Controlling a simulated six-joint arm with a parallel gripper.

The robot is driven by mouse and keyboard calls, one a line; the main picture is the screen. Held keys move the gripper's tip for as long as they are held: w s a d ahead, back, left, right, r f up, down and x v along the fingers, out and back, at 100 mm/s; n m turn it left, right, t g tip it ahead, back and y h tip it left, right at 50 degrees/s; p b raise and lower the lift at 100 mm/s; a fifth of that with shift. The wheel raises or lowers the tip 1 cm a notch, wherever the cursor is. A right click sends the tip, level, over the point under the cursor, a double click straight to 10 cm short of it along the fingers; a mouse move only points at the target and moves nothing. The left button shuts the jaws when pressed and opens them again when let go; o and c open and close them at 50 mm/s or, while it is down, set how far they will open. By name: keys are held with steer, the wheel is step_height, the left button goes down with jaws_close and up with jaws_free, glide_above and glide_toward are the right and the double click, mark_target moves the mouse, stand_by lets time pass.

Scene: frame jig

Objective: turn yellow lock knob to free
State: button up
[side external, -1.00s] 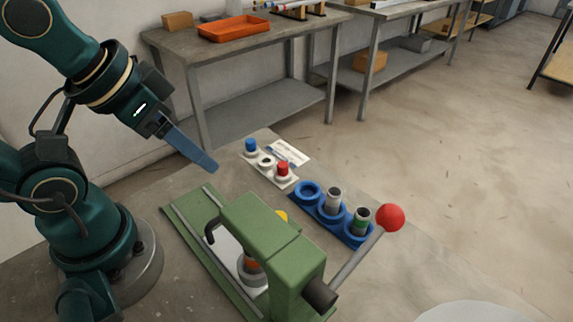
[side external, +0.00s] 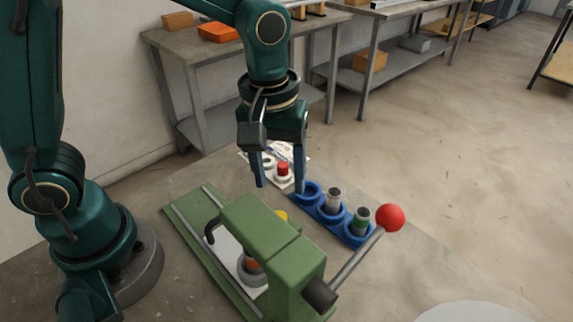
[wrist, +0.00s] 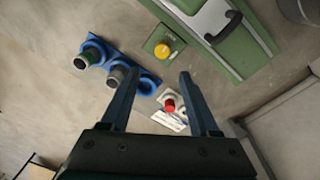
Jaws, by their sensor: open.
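The yellow lock knob (side external: 281,216) shows partly behind the green jig arm in the side view. In the wrist view it is a round yellow knob (wrist: 162,51) on a small green block (wrist: 157,38). The green frame jig (side external: 268,243) stands on the bench with a dark hook-shaped handle and a lever ending in a red ball (side external: 390,218). My gripper (side external: 279,187) points down, open and empty, above and beyond the jig. In the wrist view the knob lies just ahead of the open fingertips (wrist: 158,77), apart from them.
A blue three-ring holder (side external: 319,207) with two upright cylinders stands right of my gripper. A white holder (side external: 281,182) with a red-topped peg (side external: 283,168) is behind the fingers.

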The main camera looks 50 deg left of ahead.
mark_target(279, 211)
steer(key=shift+s+d+f+g, duration=0.15)
steer(key=shift+f+g, duration=0.05)
steer(key=shift+f, duration=0.3)
steer(key=shift+s+d+f+g, duration=0.15)
steer(key=shift+f+g, duration=0.05)
steer(key=shift+f, duration=2.8)
jaws_close()
